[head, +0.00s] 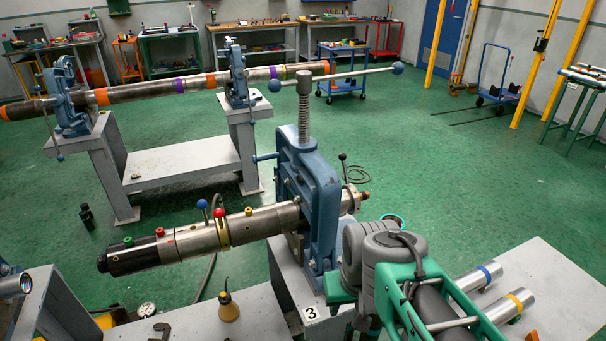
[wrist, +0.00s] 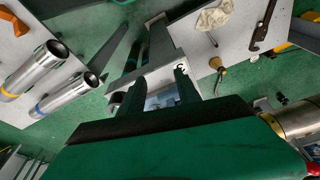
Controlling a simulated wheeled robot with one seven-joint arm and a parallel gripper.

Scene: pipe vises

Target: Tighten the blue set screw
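A blue ball-topped set screw (head: 202,204) stands up from the steel pipe tool (head: 190,241) held in the blue vise (head: 310,185) in the head view. Red, yellow and green screws sit along the same tool. In the wrist view, part of a metal cylinder (wrist: 297,118), likely this tool, shows at the right edge; the blue screw is not seen there. My gripper (wrist: 158,88) has its two dark green fingers apart with nothing between them. It is right of the vise in the head view, well away from the blue screw, its fingertips mostly hidden by my arm.
The vise's long handle (head: 340,77) crosses above it. Silver cylinders with blue and yellow bands (head: 480,277) lie on the right bench. A second vise stand (head: 185,165) holds a long pipe behind. Green floor between is open.

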